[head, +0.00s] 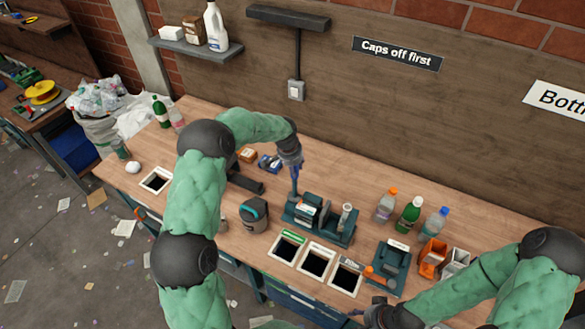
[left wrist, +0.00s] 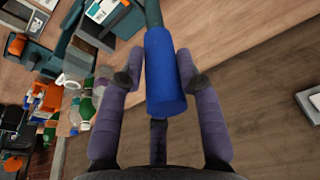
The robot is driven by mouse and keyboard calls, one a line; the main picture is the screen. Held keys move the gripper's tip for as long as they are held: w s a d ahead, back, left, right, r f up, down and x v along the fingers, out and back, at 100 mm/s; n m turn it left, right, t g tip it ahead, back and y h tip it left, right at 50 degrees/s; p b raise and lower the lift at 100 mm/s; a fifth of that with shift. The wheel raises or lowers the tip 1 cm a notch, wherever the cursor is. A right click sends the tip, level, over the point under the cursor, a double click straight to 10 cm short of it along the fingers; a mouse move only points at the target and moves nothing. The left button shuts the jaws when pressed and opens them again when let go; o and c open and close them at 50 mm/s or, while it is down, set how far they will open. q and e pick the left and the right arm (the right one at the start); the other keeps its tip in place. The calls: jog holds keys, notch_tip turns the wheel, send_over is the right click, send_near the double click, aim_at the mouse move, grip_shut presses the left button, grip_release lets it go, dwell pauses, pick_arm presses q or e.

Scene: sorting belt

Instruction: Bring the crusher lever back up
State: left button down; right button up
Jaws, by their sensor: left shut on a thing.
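The crusher (head: 318,226) is a dark teal machine on the bench, in the middle of the head view. Its lever (head: 293,190) rises from the left end and stands close to upright. My left gripper (head: 292,160) is at the top of the lever.
Framed openings (head: 316,261) lie in the bench in front of the crusher. A teal fixture (head: 391,266) and an orange-handled tool (head: 379,277) are to their right. Several bottles (head: 410,215) stand right of the crusher. A dark round container (head: 254,216) stands left of it.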

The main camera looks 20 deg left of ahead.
pick_arm(q)
jog(key=shift+w+a+r, duration=0.2)
jog(key=shift+w+r, duration=0.05)
jog(key=shift+w, duration=0.25)
jog(key=shift+w, duration=0.1)
jog(key=c, duration=1.1)
grip_release()
jog(key=shift+o, duration=0.8)
jog(key=shift+w+f, duration=0.1)
jog(key=shift+f, duration=0.1)
jog(key=v, duration=1.2)
jog(key=shift+w+r, duration=0.1)
jog(key=shift+w, duration=0.05)
